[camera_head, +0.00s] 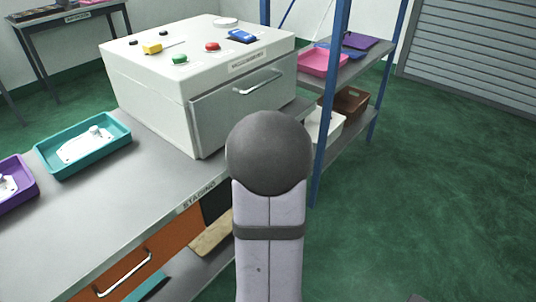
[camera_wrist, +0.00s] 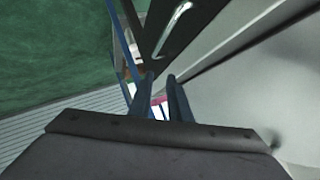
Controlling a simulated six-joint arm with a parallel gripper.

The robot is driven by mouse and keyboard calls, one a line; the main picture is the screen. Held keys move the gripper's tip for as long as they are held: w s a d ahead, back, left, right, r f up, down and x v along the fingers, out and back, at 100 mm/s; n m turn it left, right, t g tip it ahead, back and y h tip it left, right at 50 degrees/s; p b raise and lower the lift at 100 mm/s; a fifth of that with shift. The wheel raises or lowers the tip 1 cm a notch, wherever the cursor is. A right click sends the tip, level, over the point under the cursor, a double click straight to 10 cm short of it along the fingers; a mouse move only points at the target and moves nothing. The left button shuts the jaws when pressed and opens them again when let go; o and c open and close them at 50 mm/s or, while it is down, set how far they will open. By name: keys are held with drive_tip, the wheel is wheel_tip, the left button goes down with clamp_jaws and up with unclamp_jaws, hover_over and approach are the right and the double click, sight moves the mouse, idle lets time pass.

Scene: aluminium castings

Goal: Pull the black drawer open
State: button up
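The black drawer (camera_head: 216,205) is at the right end of the bench front, mostly hidden behind my arm in the head view. In the wrist view its dark front (camera_wrist: 196,20) fills the top middle, with a pale bar handle (camera_wrist: 172,28) across it. My gripper (camera_wrist: 161,78) shows two dark fingers with a narrow gap between them and nothing held. In the picture the fingertips lie just below the handle; I cannot tell the distance to it. The head view does not show the fingers.
An orange drawer (camera_head: 150,262) with its own handle is left of the black one. A blue-framed shelf rack (camera_head: 330,95) stands close on the right. A white box-shaped machine (camera_head: 150,85), a teal tray (camera_head: 118,142) and a purple tray (camera_head: 30,190) sit on the bench.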

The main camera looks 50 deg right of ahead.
drive_tip(key=w+a+f+m+g+h+b, duration=0.1)
drive_tip(key=a+f+m+h, duration=0.3)
drive_tip(key=a+f+m, duration=0.2)
drive_tip(key=shift+w+m+h+b, duration=0.3)
drive_tip(key=shift+w+m+h, duration=0.1)
drive_tip(key=shift+m, duration=0.4)
drive_tip(key=shift+d+f, duration=0.1)
drive_tip(key=shift+x, duration=3.55)
clamp_jaws()
